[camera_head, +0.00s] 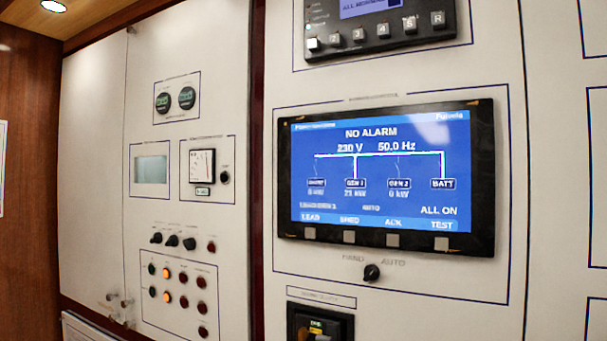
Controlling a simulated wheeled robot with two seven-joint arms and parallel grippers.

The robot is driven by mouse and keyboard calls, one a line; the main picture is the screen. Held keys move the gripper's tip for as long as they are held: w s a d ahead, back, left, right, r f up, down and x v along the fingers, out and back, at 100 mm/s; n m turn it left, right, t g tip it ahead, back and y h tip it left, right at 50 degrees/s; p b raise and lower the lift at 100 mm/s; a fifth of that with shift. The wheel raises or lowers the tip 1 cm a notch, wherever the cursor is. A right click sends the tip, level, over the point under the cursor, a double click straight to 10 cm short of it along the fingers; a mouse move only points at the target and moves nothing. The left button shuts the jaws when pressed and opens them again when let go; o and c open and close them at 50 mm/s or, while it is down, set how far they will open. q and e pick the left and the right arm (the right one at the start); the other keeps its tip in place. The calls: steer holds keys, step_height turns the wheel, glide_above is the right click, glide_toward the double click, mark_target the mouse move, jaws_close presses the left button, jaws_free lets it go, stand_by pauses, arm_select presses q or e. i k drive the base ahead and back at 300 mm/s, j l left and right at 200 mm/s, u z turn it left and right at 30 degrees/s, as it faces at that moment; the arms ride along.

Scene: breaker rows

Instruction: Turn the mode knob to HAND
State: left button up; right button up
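The mode knob (372,272) is a small black rotary knob on the white panel, below the large blue screen. The label HAND stands at its upper left and AUTO at its upper right. The knob is too small to tell for sure which label its pointer faces. The screen (380,170) reads NO ALARM, and a small AUTO shows near its lower middle. Neither of my grippers is in view, and nothing covers the knob.
A black breaker (320,322) sits below and left of the knob, cut by the bottom edge. A black controller with keys (378,27) is above the screen. A left panel holds small knobs (172,240) and several round lamps or buttons (183,301). The knob's surroundings look clear.

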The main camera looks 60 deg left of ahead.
mark_target(371, 272)
steer(key=u, duration=1.35)
